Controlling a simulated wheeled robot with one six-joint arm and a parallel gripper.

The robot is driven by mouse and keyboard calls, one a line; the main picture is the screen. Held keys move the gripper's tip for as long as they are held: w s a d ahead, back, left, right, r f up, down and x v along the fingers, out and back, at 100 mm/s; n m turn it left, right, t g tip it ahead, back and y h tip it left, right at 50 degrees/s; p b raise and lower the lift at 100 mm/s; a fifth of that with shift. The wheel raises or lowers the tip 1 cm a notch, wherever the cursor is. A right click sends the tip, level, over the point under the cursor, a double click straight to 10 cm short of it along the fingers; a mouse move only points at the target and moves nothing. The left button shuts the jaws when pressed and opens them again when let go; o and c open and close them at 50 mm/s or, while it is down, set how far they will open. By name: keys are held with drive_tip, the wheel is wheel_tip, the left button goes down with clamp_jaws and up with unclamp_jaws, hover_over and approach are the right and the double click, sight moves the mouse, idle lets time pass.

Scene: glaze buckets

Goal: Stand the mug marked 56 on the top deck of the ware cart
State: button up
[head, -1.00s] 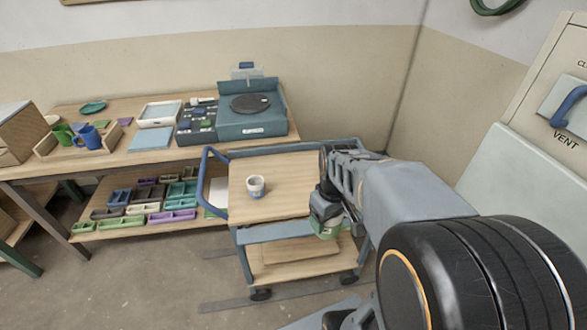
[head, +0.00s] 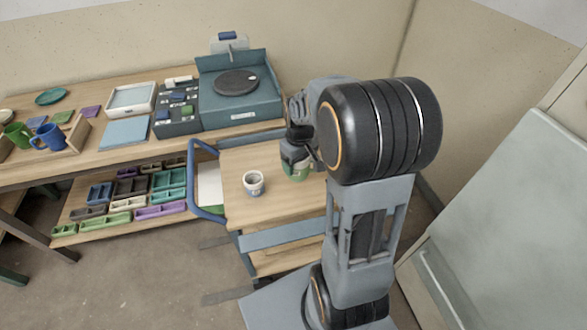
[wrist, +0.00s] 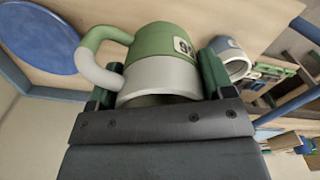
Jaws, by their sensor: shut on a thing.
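My gripper (head: 298,148) is shut on a green and grey-white mug (head: 295,170) over the right part of the cart's top deck (head: 270,208). In the wrist view the held mug (wrist: 160,62) sits between the fingers, its handle to the left. A label shows on its green part, too small and angled to read surely. Whether its base touches the deck I cannot tell. The deck belongs to the ware cart with a blue handle (head: 192,180). A whitish mug (head: 253,184) stands upright on the deck left of the held one; it also shows in the wrist view (wrist: 234,62).
A workbench (head: 115,155) behind and left holds a turntable unit (head: 240,105), a white tray (head: 131,98) and a wooden tray with a blue mug (head: 48,137) and a green mug (head: 17,134). Coloured bins fill its lower shelf. A pale cabinet (head: 500,220) stands at right.

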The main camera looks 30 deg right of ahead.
drive_tip(key=w+f, duration=0.1)
drive_tip(key=f, duration=0.1)
drive_tip(key=w+f, duration=0.3)
drive_tip(key=f, duration=0.1)
drive_tip(key=shift+w+d, duration=0.25)
drive_tip(key=shift+w, duration=0.05)
drive_tip(key=shift+f, duration=1.4)
drive_tip(key=shift+f, duration=0.2)
drive_tip(key=o, duration=1.1)
drive_tip(key=shift+r, duration=0.15)
